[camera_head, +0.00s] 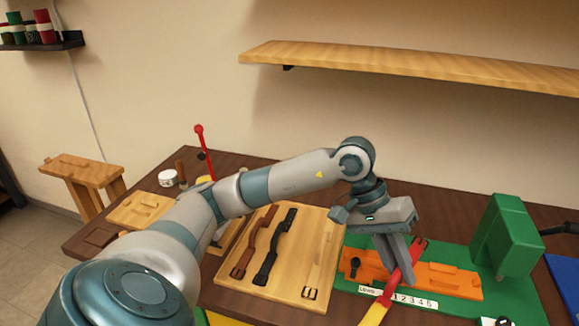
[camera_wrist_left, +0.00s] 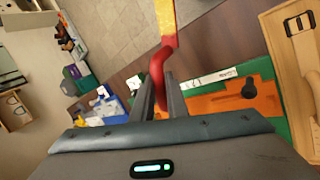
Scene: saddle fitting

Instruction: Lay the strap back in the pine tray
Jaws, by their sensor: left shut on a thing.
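My left gripper (camera_head: 396,268) is shut on a red strap (camera_head: 407,262) with a yellow end (camera_head: 375,314), above the green board. A dark buckle-like piece shows at the strap's far end. In the left wrist view the red strap (camera_wrist_left: 157,70) passes between the fingers, with its yellow part (camera_wrist_left: 165,15) beyond them. The pine tray (camera_head: 322,235) lies left of the gripper. My right gripper is not in view.
A green board (camera_head: 345,284) carries an orange fixture (camera_head: 445,280), a numbered white strip (camera_head: 410,303) and a tall green block (camera_head: 508,235). A red-knobbed lever (camera_head: 204,150) stands behind my left arm. A wooden shelf (camera_head: 420,66) hangs above the bench.

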